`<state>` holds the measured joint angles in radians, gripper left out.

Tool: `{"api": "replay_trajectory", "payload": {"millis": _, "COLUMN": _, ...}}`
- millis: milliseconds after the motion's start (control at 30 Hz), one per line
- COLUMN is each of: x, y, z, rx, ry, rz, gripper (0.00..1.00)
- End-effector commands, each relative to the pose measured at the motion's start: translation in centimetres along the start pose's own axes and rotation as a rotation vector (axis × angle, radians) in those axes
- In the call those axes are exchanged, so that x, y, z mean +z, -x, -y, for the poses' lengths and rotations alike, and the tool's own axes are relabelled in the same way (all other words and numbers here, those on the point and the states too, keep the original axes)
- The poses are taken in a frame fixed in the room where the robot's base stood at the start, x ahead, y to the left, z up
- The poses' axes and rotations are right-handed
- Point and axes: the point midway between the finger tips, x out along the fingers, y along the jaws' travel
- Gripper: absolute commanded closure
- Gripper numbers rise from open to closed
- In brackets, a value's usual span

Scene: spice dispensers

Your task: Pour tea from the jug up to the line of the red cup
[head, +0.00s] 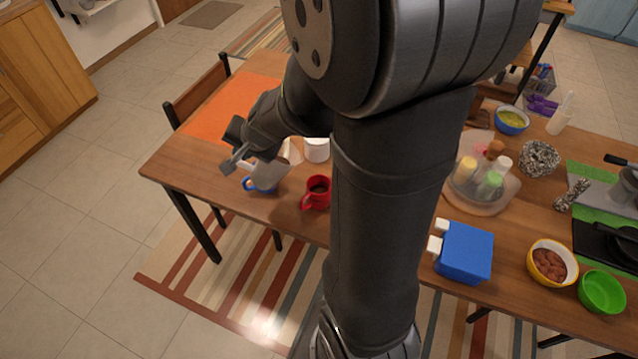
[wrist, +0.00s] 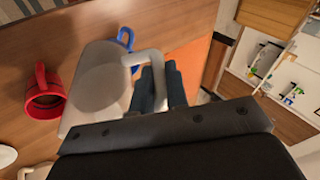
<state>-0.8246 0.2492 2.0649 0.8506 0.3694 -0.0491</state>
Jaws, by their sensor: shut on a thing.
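My gripper (head: 245,158) is shut on the handle of a pale grey jug (head: 270,170), above the left end of the wooden table. In the wrist view the fingers (wrist: 160,88) close around the handle and the jug (wrist: 97,88) is seen from above, tilted; its contents cannot be made out. The red cup (head: 317,192) stands upright on the table to the right of the jug, apart from it. A blue cup (head: 262,186) is partly hidden below the jug.
A white mug (head: 317,150) stands behind the red cup. My arm covers the table's middle. To the right are a clear tray (head: 482,208) with several spice dispensers, a blue box (head: 463,254) and bowls. An orange mat (head: 225,112) covers the far left table.

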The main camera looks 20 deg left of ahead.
Motion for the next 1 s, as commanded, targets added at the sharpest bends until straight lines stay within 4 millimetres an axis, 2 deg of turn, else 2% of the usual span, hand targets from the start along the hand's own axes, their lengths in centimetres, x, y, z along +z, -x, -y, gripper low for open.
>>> {"api": "replay_trajectory", "payload": {"millis": 167, "x": -0.57, "y": 0.74, "z": -0.78, "rx": -0.067, "ry": -0.034, "rz": 0.010, "gripper": 1.00}}
{"api": "replay_trajectory", "payload": {"millis": 1000, "x": -0.68, "y": 1.00, "z": -0.98, "rx": -0.112, "ry": -0.049, "rz": 0.022, "gripper": 1.00}}
